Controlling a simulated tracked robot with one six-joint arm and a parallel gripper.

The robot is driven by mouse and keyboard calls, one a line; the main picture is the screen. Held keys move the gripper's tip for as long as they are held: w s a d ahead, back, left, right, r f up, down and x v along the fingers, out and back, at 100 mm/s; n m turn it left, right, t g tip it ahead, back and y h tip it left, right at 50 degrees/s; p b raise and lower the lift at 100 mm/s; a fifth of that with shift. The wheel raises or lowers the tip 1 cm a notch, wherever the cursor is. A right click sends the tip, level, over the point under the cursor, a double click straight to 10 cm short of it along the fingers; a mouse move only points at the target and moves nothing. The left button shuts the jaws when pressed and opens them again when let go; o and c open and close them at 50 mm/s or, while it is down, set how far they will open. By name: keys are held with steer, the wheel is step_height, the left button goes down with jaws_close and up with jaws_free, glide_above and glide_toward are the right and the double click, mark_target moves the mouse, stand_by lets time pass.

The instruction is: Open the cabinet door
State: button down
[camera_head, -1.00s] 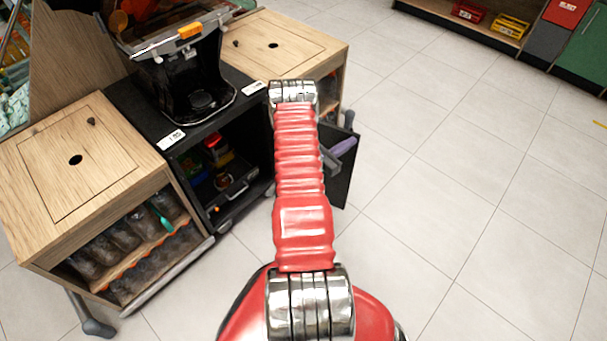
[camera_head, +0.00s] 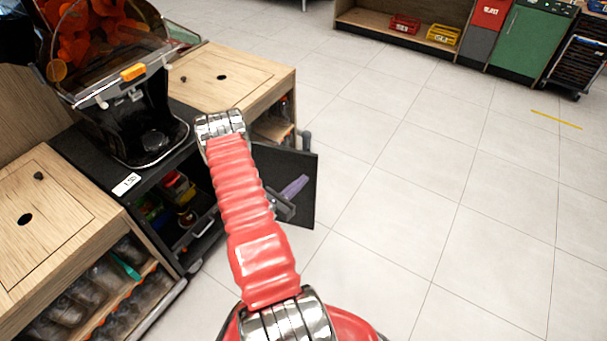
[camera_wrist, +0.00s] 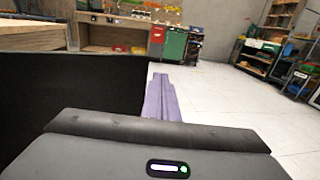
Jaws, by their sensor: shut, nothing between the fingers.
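The black cabinet door (camera_head: 304,205) stands swung open to the right of the cabinet under the juicer in the head view. The open black cabinet (camera_head: 205,222) shows its inside, partly hidden by my red arm. My gripper (camera_head: 295,187), with purple fingers, is in front of the door's face in the head view. In the wrist view, the shut, empty purple fingers (camera_wrist: 161,97) point ahead. The dark door (camera_wrist: 70,95) fills the left side there, close beside the fingers; whether they touch cannot be told.
An orange juicer (camera_head: 140,110) stands on the cabinet. Wooden counters flank it, the left one (camera_head: 45,215) with bottles below and the right one (camera_head: 225,75) behind my arm. Pale tiled floor (camera_head: 430,190) is clear to the right. A green cabinet (camera_head: 535,40) stands far off.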

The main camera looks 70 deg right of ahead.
steer(key=shift+s+a, duration=0.15)
steer(key=shift+a, duration=2.35)
